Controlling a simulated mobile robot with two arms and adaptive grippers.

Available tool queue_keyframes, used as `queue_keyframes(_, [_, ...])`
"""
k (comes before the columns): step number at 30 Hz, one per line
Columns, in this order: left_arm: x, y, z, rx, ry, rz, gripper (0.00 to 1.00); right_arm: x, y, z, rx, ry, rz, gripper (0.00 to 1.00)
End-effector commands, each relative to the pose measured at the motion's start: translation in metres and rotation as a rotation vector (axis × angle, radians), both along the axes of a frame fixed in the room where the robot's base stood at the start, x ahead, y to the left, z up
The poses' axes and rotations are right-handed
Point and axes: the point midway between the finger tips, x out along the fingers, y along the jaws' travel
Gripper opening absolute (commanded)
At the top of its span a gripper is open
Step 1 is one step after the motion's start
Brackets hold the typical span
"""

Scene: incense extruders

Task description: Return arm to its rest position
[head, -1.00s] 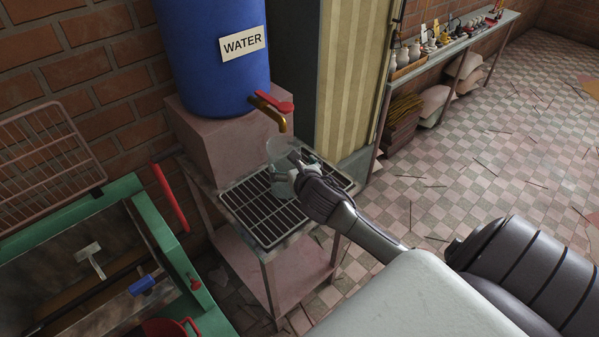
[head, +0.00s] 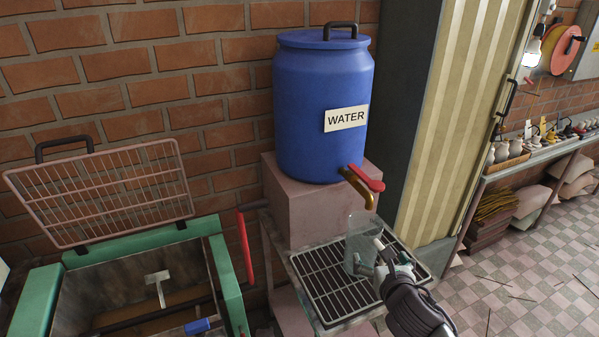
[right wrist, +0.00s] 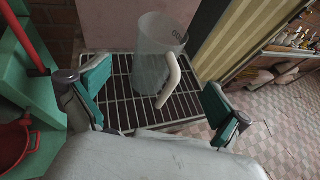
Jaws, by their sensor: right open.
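My right gripper (head: 382,262) is at the front of the drip grate in the head view. In the right wrist view its two green-padded fingers (right wrist: 155,92) are spread wide with nothing between them in contact. A clear pitcher (head: 358,240) stands upright on the grate, under the brass tap (head: 357,187). It also shows in the right wrist view (right wrist: 152,55), beyond the fingers, its pale handle toward me. The gripper partly covers the pitcher in the head view. My left gripper is in neither view.
A blue water barrel (head: 322,110) stands on a pink block (head: 290,205) behind the metal grate (head: 325,285). A green machine (head: 225,275) with a raised wire lid (head: 110,190) is at left. A shelf (head: 530,160) with small bottles runs along the right. The tiled floor at right is mostly clear.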

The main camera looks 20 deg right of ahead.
Motion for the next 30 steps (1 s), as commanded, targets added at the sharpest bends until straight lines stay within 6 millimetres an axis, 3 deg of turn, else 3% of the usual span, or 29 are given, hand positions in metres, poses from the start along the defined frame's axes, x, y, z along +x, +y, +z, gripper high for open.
queue_keyframes(5, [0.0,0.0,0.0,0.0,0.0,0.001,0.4,-0.007,0.004,-0.007,0.088,0.003,-0.039,1.0])
queue_keyframes(10, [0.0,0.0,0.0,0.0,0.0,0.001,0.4,-0.04,0.024,-0.037,0.496,0.012,-0.253,1.0])
queue_keyframes(15, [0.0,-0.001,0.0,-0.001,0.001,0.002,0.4,-0.089,0.053,-0.07,1.016,0.017,-0.63,1.0])
queue_keyframes(21, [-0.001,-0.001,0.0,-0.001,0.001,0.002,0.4,-0.147,0.088,-0.095,1.494,-0.011,-1.144,1.0])
queue_keyframes(30, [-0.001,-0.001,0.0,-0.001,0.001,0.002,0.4,-0.203,0.123,-0.105,1.814,-0.102,-1.722,1.0])
